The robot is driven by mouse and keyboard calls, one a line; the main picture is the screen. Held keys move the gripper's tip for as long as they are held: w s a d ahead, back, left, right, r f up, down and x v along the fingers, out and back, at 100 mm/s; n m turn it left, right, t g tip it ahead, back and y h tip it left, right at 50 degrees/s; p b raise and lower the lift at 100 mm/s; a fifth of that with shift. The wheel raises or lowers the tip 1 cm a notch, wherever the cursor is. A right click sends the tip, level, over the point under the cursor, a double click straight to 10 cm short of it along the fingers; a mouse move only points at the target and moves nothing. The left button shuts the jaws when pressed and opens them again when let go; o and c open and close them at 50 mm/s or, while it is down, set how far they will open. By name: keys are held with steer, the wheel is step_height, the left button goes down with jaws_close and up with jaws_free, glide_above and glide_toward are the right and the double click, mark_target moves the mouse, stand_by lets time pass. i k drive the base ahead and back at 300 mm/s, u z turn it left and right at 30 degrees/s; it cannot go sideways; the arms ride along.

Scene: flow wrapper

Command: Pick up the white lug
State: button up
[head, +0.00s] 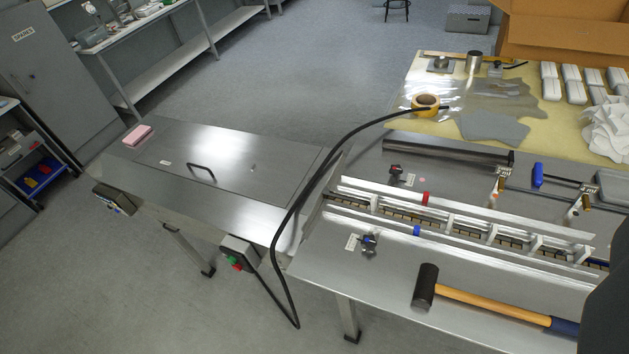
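Several small white lugs stand in a row along the chain channel of the long metal machine at right. One white lug (448,222) stands near the middle of the channel, and another white lug (491,233) stands to its right. I cannot tell whether any of them is loose. The channel runs between two bright metal guide rails (465,214). A red clip sits on the far rail and a blue clip on the near rail. My gripper's fingers are not in view. A dark shape cuts into the lower right edge, possibly part of my arm.
A mallet (427,287) with a wooden handle lies on the near metal deck. A black cable (291,222) arches over the machine and hangs down in front. Yellow tape (425,104), film and white packs cover the table behind. Open floor (300,60) lies beyond, at upper middle.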

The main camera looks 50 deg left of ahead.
mark_target(373, 200)
steer(key=u, duration=1.15)
steer(key=i, duration=1)
steer(key=z, duration=0.05)
